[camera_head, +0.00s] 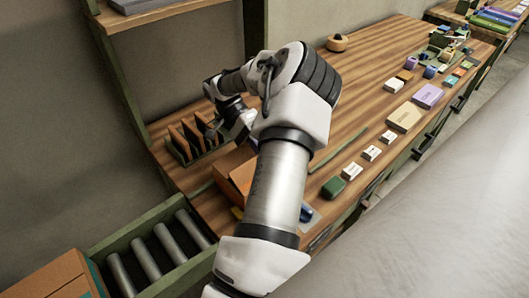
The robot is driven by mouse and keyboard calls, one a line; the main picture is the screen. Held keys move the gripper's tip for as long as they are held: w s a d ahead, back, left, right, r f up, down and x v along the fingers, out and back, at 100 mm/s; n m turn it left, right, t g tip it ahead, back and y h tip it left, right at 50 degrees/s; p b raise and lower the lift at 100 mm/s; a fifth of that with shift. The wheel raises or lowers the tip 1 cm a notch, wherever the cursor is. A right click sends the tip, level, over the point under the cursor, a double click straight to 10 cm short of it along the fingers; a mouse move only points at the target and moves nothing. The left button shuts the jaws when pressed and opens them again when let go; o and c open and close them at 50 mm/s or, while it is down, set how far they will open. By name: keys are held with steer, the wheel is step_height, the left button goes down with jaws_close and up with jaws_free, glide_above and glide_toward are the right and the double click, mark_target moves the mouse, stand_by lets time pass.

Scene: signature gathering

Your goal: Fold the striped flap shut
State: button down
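An orange-brown box (236,176) stands on the wooden workbench, mostly hidden behind my arm. Part of its top and one side show, but I cannot make out a striped flap on it. My gripper (225,122) is above the bench, left of my arm's elbow, beyond the box and close to a rack of upright brown boards (186,142). Its fingers are small and dark here, so I cannot tell whether they are open or shut, or whether they touch anything.
Small white boxes (371,153), a green block (333,187), a tan box (403,117) and a purple box (428,96) line the bench's right side. A roller conveyor (145,258) and a cardboard box (58,277) are at lower left. The bench middle is mostly clear.

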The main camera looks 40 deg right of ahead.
steer(key=shift+f, duration=0.1)
stand_by(0.5)
steer(key=c, duration=1.6)
jaws_free()
steer(key=shift+c, duration=0.2)
